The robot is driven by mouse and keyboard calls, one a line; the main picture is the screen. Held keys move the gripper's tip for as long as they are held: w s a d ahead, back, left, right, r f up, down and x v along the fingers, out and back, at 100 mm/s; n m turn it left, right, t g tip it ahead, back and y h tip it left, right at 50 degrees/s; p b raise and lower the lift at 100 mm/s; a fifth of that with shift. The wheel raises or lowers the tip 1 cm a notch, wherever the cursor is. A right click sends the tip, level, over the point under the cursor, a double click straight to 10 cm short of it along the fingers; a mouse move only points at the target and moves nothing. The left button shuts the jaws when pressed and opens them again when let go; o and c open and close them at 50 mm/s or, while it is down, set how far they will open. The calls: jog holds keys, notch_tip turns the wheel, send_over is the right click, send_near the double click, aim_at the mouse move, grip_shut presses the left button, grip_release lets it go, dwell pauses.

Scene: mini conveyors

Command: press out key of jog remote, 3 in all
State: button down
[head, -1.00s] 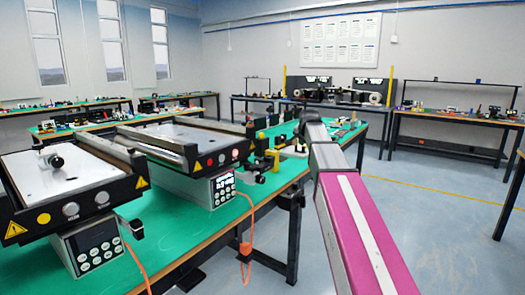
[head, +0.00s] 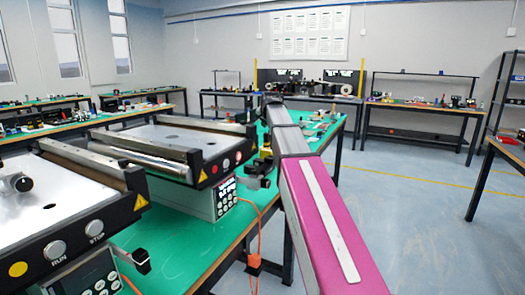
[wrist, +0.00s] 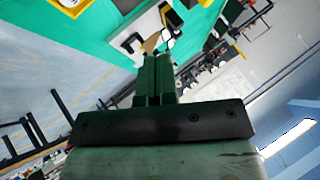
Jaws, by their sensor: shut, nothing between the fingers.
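My gripper (wrist: 157,60) shows in the wrist view with its two green-lit fingers side by side and shut, with nothing held. It points over a green bench top. In the head view my arm stretches away from me over the right side of the bench, and its far end is too small to make out the fingers. I cannot pick out the jog remote or its out key for certain in either view. The fingers are apart from the bench things seen beyond them.
Two mini conveyors stand on the green bench (head: 188,240), the near one (head: 60,200) and the farther one (head: 160,138), each with a keypad box. An orange cable (head: 254,262) hangs off the bench edge. Open floor (head: 440,225) lies to the right.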

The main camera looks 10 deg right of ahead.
aim_at(265, 149)
jog(key=shift+f, duration=4.4)
jog(key=shift+f, duration=0.1)
jog(key=shift+f, duration=0.3)
jog(key=shift+f, duration=0.4)
jog(key=shift+r, duration=0.85)
jog(key=shift+r, duration=0.1)
jog(key=shift+r, duration=2.4)
